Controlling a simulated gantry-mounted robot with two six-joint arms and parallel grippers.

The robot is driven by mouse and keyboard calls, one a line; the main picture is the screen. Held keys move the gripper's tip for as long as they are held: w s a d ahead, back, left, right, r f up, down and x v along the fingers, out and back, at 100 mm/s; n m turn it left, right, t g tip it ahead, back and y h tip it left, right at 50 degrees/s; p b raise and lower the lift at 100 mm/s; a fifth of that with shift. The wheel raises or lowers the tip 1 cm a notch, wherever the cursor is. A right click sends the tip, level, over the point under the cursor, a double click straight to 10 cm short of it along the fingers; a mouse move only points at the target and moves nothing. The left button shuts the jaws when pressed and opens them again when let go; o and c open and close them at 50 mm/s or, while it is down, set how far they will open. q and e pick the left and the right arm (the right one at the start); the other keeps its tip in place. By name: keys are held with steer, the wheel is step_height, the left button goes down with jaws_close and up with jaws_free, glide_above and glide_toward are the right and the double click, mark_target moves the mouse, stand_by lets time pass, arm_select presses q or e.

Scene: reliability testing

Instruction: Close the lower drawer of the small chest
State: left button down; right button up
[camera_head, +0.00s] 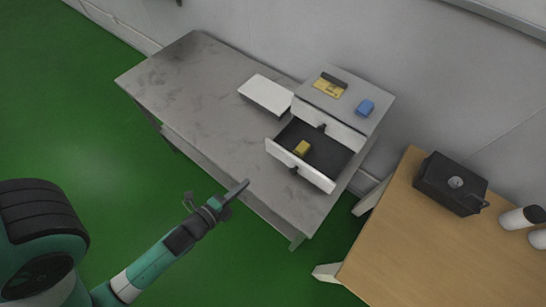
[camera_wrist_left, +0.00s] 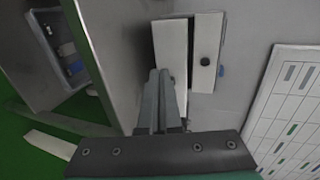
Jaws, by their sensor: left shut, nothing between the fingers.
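The small grey chest (camera_head: 350,98) stands on the right end of a grey table. Its lower drawer (camera_head: 318,178) is pulled well out, with a white front, a dark inside and a yellow block (camera_head: 302,148) in it. The upper drawer (camera_head: 340,128) sits above it, with a dark knob on its white front. My left gripper (camera_head: 244,187) is shut and empty, in front of the open drawer and apart from it in the head view. In the left wrist view its fingers (camera_wrist_left: 161,75) overlap a white drawer front (camera_wrist_left: 170,45); contact cannot be told. My right gripper is not in view.
A white flat box (camera_head: 266,95) lies on the grey table (camera_head: 190,85) left of the chest. A blue block (camera_head: 366,107) and a yellow item (camera_head: 328,89) lie on the chest. A wooden table (camera_head: 420,250) with a black box (camera_head: 450,184) stands at right.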

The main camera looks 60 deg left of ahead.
arm_select(q)
steer(key=b, duration=0.2)
glide_toward(276, 154)
steer(key=x, duration=0.5)
steer(key=shift+w+f, duration=0.15)
steer(key=shift+w, duration=0.15)
steer(key=shift+w+a, duration=0.2)
steer(key=shift+w, duration=0.2)
